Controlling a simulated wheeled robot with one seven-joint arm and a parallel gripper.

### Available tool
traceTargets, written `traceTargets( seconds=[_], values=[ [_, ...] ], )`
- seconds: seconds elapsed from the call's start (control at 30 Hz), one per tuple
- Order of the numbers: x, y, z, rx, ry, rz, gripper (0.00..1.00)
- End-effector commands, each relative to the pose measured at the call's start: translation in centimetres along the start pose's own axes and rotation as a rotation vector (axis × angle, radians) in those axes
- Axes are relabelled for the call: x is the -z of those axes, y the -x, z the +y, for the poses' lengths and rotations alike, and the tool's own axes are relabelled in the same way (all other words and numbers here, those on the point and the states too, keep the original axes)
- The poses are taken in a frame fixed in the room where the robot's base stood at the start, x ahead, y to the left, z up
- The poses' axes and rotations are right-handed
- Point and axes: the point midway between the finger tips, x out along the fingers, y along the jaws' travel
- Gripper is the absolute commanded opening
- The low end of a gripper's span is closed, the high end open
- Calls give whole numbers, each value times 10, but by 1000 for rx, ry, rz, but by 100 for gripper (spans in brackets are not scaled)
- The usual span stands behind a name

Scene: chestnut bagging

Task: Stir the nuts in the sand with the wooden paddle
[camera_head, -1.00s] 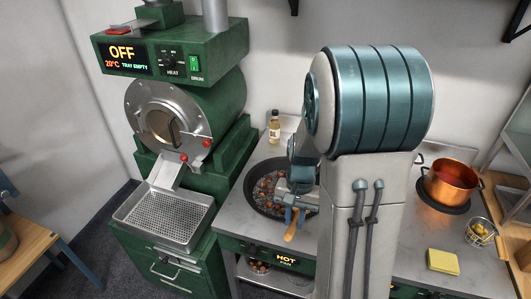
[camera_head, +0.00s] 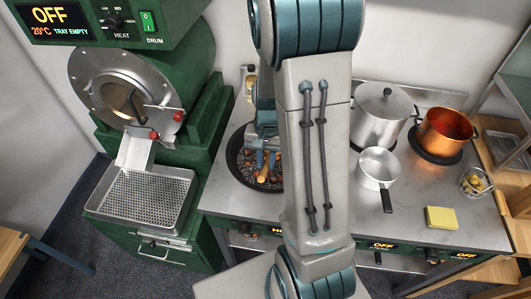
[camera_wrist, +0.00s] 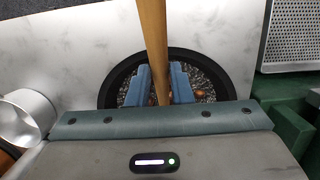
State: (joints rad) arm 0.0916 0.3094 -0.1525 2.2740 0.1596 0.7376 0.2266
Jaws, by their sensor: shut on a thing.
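The black pan (camera_head: 236,152) of dark sand and brown nuts sits on the steel counter, left of my arm. My gripper (camera_head: 264,158) is over the pan. In the wrist view my gripper (camera_wrist: 158,88) is shut on the wooden paddle (camera_wrist: 153,35), whose handle runs between the two blue fingers. The wrist view also shows the pan rim (camera_wrist: 107,92) and nuts in the sand around the fingers. The paddle's lower end is hidden. My arm covers the right part of the pan in the head view.
The green roaster (camera_head: 200,70) with its perforated tray (camera_head: 140,203) stands left of the pan. A lidded steel pot (camera_head: 380,120), a small saucepan (camera_head: 378,165), a copper pot (camera_head: 444,130), a wire basket (camera_head: 474,184) and a yellow sponge (camera_head: 441,217) are on the right.

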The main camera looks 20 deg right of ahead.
Motion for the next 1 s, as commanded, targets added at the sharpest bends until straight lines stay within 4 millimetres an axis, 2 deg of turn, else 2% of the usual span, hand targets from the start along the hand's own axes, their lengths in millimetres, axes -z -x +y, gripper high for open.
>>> traceTargets(
  seconds=[0.03,0.5,0.7,1.0],
  values=[
    [1,-11,0,-1,-1,-3,0],
    [12,-66,0,0,0,0,0],
    [14,-77,0,0,0,0,0],
    [14,-78,0,0,1,0,0]
  ],
)
